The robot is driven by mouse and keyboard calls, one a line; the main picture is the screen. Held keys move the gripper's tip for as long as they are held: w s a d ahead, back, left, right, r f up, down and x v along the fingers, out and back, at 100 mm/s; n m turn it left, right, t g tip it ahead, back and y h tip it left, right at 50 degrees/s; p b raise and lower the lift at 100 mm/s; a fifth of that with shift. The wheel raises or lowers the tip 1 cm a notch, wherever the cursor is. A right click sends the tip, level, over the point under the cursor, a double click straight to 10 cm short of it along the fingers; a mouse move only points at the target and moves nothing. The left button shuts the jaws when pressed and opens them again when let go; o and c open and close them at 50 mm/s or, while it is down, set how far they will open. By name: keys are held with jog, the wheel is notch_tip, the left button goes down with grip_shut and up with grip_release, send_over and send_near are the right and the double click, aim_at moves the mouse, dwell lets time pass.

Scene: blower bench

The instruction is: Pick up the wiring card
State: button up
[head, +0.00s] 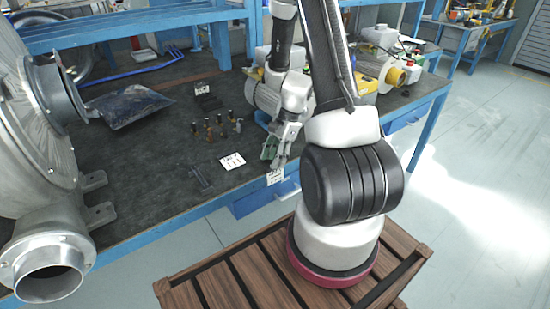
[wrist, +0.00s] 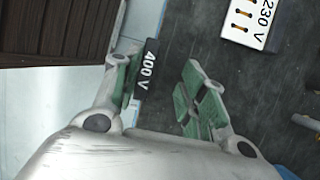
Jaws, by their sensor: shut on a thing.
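A wiring card marked "400 V" (wrist: 150,66) shows as a dark strip with white letters between my fingers in the wrist view. In the head view a small white card (head: 275,177) with dark marks is at my gripper's tips, by the bench's front edge. My gripper (head: 272,156) has green-padded fingers and is shut on the 400 V card. The wrist view also shows the fingers (wrist: 160,78), with the exact contact hard to see. A second white card marked "230 V" (wrist: 252,20) with orange lines lies flat on the bench; it also shows in the head view (head: 232,161).
The dark bench top (head: 150,180) carries a large grey blower (head: 40,120) at left and several small brass-coloured parts (head: 215,127) in the middle. A dark H-shaped piece (head: 200,178) lies near the front edge. A yellow-and-white machine (head: 395,75) stands at right.

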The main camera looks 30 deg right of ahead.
jog(key=o, duration=1.2)
jog(key=shift+w, duration=0.45)
jog(key=v, duration=1.2)
jog(key=shift+o, duration=0.4)
jog(key=shift+a, duration=0.1)
